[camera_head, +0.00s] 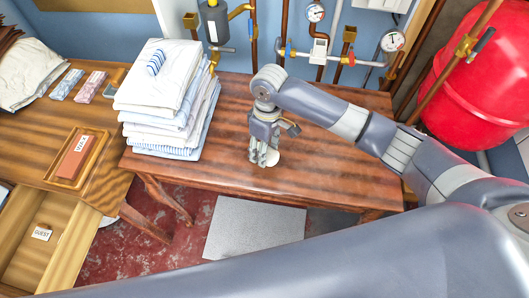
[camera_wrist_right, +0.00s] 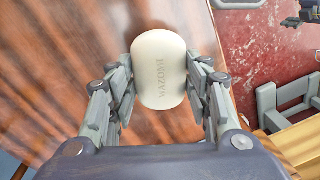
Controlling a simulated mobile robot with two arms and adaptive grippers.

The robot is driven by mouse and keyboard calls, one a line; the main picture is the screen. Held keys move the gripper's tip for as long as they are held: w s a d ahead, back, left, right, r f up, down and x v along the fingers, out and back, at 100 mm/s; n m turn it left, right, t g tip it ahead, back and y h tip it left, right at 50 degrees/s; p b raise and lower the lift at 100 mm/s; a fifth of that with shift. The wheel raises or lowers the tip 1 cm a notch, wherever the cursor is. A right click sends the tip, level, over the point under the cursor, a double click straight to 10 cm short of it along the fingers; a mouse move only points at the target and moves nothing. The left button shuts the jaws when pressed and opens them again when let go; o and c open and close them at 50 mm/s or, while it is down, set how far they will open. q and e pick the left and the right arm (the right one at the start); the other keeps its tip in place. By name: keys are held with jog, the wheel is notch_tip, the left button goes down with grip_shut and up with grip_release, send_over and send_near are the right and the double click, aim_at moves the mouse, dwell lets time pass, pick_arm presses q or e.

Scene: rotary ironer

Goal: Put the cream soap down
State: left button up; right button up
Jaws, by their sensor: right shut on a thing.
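The cream soap (camera_wrist_right: 160,68) is a pale rounded bar with stamped lettering, in the middle of the right wrist view. My right gripper (camera_wrist_right: 162,85) is shut on it, with one finger on each side. In the head view my right gripper (camera_head: 264,152) points down over the wooden table (camera_head: 310,165), to the right of the folded linen. The cream soap (camera_head: 269,158) shows there as a pale patch between the fingers. It is at or close above the tabletop; I cannot tell if it touches.
A tall stack of folded linen (camera_head: 172,100) stands at the table's left. A counter on the left holds wrapped bars, a wooden tray (camera_head: 67,178) with a reddish box, and an open drawer (camera_head: 45,225). Pipes and a red tank (camera_head: 475,85) stand behind. The table's right part is clear.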

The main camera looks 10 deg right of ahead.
jog(key=shift+f, duration=1.8)
jog(key=shift+f, duration=0.1)
jog(key=o, duration=1.1)
jog(key=r, duration=1.2)
jog(key=shift+w+d+r+b, duration=0.1)
jog(key=shift+w+d+b, duration=0.2)
jog(key=shift+w+d, duration=0.1)
